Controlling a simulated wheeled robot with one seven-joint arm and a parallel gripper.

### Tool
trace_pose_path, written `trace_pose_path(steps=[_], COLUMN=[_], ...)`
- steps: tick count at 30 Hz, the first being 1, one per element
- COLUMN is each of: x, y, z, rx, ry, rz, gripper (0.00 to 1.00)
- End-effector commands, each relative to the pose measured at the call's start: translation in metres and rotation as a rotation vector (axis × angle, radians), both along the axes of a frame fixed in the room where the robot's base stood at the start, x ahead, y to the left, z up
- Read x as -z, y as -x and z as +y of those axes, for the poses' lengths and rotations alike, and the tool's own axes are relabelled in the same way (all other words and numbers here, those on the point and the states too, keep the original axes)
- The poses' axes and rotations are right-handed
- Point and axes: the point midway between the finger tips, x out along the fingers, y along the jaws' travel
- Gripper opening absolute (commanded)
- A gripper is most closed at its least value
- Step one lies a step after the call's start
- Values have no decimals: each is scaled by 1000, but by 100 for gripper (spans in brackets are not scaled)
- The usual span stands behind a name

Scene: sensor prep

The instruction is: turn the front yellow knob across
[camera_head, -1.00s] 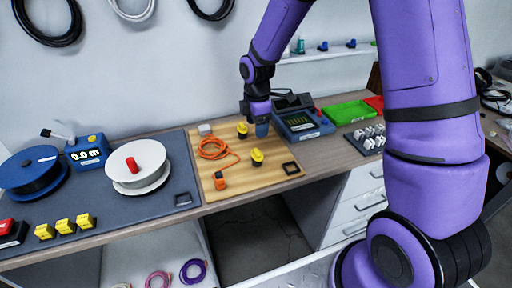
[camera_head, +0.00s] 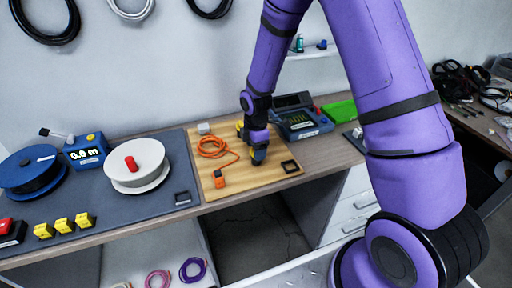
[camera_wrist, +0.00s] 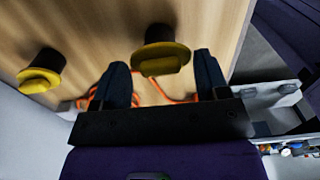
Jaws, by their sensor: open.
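The front yellow knob (camera_wrist: 160,55) stands on a dark round base on the wooden board (camera_head: 278,177). In the wrist view it sits in the gap between my fingertips, and its raised ridge runs from side to side, roughly from one finger toward the other. My gripper (camera_wrist: 160,62) is open, with a finger on either side of the knob; I cannot tell whether either touches it. In the head view my gripper (camera_head: 259,155) is over the front knob and mostly hides it. The rear yellow knob (camera_wrist: 40,76) is at the left in the wrist view.
An orange cable (camera_head: 213,147) lies on the board left of my gripper, with an orange block (camera_head: 219,179) in front. A black square frame (camera_head: 290,166) is to the right. A blue meter (camera_head: 303,122) stands behind right. A white spool (camera_head: 137,165) is farther left.

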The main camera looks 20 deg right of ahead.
Motion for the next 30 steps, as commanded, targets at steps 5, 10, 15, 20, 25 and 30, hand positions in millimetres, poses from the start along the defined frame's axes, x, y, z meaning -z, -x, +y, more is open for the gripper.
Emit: trace_pose_path(steps=[5, 10, 15, 20, 25, 30], x=[0, 0, 0, 0, -1, -1], y=[0, 0, 0, 0, 0, 0], z=[0, 0, 0, 0, 0, 0], rx=[0, 0, 13, 63, 168, 317], ry=[0, 0, 0, 0, 0, 0], rz=[0, 0, 0, 0, -1, -1], gripper=[40, 19, 19, 19, 19, 19])
